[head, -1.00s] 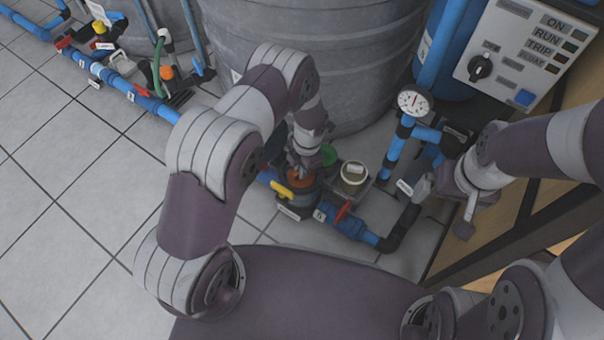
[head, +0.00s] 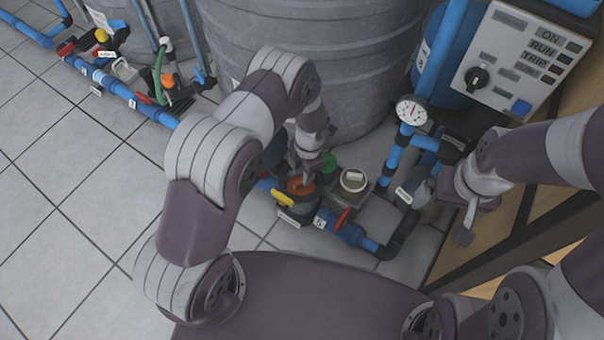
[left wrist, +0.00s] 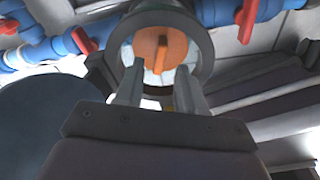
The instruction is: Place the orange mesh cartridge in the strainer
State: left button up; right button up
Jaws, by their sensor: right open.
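The orange mesh cartridge (head: 299,187) sits inside the round dark strainer housing (left wrist: 207,45), with its orange top and upright grip tab (left wrist: 159,50) showing in the left wrist view. Its lower part is hidden by the housing. My left gripper (head: 302,172) is at the strainer mouth, partly hidden by its own wrist in the head view. In the left wrist view its two fingers stand apart on either side of the tab, with visible gaps to it. My right gripper (head: 440,205) is open and empty, to the right of the strainer by the blue pipes.
A round pale-topped canister (head: 353,181) stands just right of the strainer. A yellow handle (head: 282,197) and a red valve handle (head: 343,218) are close by. A large grey tank (head: 350,70) stands behind. A pressure gauge (head: 411,111) and control panel (head: 520,60) are at right.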

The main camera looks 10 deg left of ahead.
pick_arm(q)
notch_tip(320, 180, up, 20)
jog(key=s+a+m+t+p, duration=0.1)
jog(key=s+a+m+p, duration=0.15)
jog(key=m, duration=0.75)
jog(key=s+a+r+m+t+h, duration=0.1)
jog(key=s+a+r+m, duration=0.2)
jog(key=s+r+m, duration=0.8)
jog(key=s+m+p, duration=0.1)
jog(key=m, duration=0.5)
jog(key=shift+a+m, duration=0.35)
jog(key=shift+m, duration=0.05)
pick_arm(e)
notch_tip(320, 180, up, 5)
jog(key=shift+f, duration=0.1)
